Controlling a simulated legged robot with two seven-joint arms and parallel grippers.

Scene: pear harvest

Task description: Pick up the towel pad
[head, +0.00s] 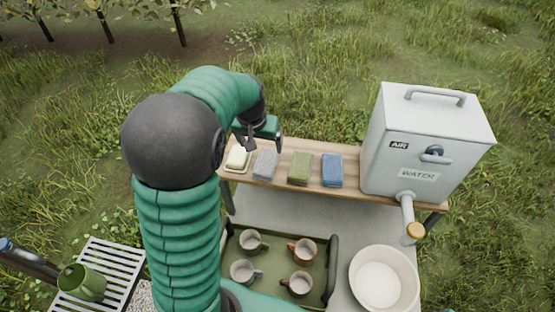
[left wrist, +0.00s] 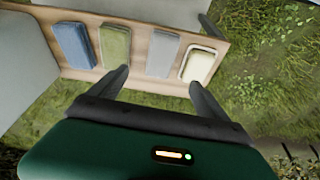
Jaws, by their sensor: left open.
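Three folded pads lie in a row on a wooden shelf (head: 345,156): a grey one (head: 265,164), a green one (head: 300,168) and a blue one (head: 332,170). I cannot tell by label which is the towel pad. In the left wrist view the grey pad (left wrist: 163,55) shows beyond and between my fingers, with the green pad (left wrist: 115,46) to its left and the blue pad (left wrist: 73,45) farther left. My left gripper (head: 265,143) is open and empty, above the shelf near the grey pad, not holding it. My right gripper is not in view.
A cream soap block in a dish (head: 237,158) lies beside the grey pad. A white water tank (head: 425,145) stands at the shelf's right end. Below are a green tray (head: 272,274) with several mugs, a white basin (head: 354,283) and a rack (head: 120,262) with a green mug (head: 82,284).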

